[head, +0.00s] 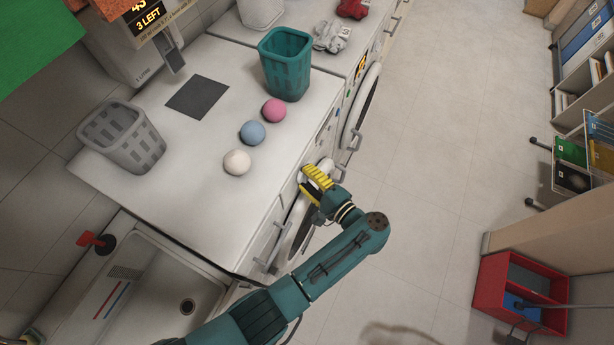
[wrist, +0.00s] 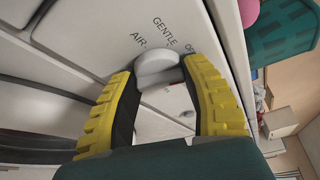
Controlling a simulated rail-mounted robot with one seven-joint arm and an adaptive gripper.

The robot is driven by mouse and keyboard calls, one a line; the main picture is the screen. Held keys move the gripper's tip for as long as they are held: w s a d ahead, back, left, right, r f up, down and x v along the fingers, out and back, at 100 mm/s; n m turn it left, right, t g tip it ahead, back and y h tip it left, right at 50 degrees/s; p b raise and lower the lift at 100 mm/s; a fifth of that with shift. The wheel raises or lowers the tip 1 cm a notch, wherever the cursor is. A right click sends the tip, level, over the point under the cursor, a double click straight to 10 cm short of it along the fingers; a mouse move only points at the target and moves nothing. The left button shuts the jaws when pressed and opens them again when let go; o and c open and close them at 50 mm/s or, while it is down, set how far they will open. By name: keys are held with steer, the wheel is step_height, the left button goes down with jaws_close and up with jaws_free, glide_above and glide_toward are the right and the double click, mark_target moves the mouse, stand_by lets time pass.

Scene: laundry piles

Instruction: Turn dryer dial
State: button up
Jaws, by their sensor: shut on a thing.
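The dryer dial (wrist: 157,68) is a white round knob on the white front panel in the wrist view. Printed words "GENTLE", "AIR-" and a partly hidden word starting with "O" stand around it. My gripper (wrist: 158,75) has yellow ribbed fingers, one on each side of the dial, shut on it. In the head view my gripper (head: 314,180) is at the upper front of the white dryer (head: 285,215), below the counter edge. The dial is hidden there behind the fingers.
The white counter (head: 200,190) holds a white ball (head: 237,162), a blue ball (head: 252,133), a pink ball (head: 274,110), a grey basket (head: 122,137) and a teal basket (head: 285,65). A sink (head: 165,290) is at lower left.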

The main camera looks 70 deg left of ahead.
steer(key=shift+f+n+y+b, duration=0.3)
steer(key=shift+n+y+b, duration=0.2)
steer(key=shift+n+b, duration=0.7)
steer(key=shift+r+n+b, duration=0.1)
steer(key=shift+n+b, duration=0.2)
steer(key=shift+b, duration=0.05)
steer(key=shift+r, duration=0.1)
steer(key=o, duration=1.2)
steer(key=v, duration=1.2)
steer(key=shift+f, duration=0.25)
